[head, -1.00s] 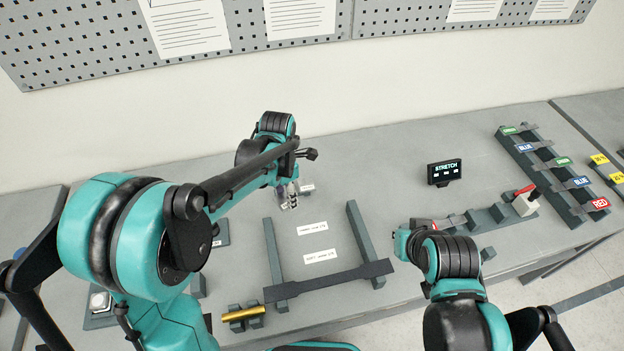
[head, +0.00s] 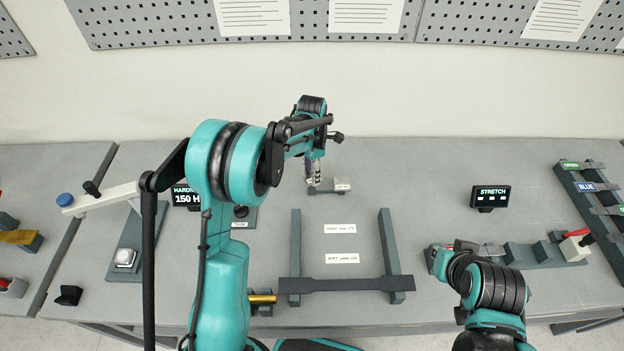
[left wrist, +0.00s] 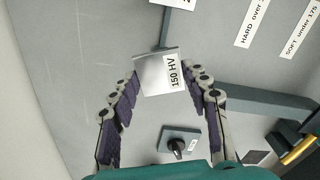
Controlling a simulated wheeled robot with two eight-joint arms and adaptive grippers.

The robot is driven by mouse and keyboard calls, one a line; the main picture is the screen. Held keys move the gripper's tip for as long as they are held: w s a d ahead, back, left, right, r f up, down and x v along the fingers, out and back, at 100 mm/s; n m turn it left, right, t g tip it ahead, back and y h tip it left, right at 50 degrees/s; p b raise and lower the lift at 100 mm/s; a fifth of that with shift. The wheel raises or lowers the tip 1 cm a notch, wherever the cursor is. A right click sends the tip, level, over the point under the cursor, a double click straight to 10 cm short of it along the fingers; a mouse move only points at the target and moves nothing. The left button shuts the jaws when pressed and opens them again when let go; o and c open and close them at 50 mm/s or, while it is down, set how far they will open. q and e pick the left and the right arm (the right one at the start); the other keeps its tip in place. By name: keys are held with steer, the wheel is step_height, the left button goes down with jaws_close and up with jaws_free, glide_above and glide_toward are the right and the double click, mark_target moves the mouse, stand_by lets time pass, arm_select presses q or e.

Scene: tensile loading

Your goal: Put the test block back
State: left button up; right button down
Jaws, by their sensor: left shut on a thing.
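The test block (left wrist: 157,74) is a light metallic plate labelled 150 HV. In the left wrist view it sits between the fingertips of my left gripper (left wrist: 160,88), which is shut on it. In the head view my left gripper (head: 315,178) is low over the back middle of the table. A small grey piece (head: 324,188) shows at its fingertips, beside a small white label (head: 343,187). I cannot tell whether the block touches the table.
A dark dog-bone bar (head: 345,284) lies across two grey rails (head: 390,245). A hardness display (head: 187,198) reads 150, partly behind my left arm. A lever with a blue knob (head: 65,200) stands left. A STRETCH display (head: 490,198) and fixtures stand right.

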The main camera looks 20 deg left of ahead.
arm_select(q)
step_height(320, 180, down, 4)
steer(key=shift+r+b, duration=0.2)
steer(key=shift+b, duration=0.15)
steer(key=shift+f, duration=0.1)
steer(key=o, duration=1.5)
steer(key=shift+c, duration=0.2)
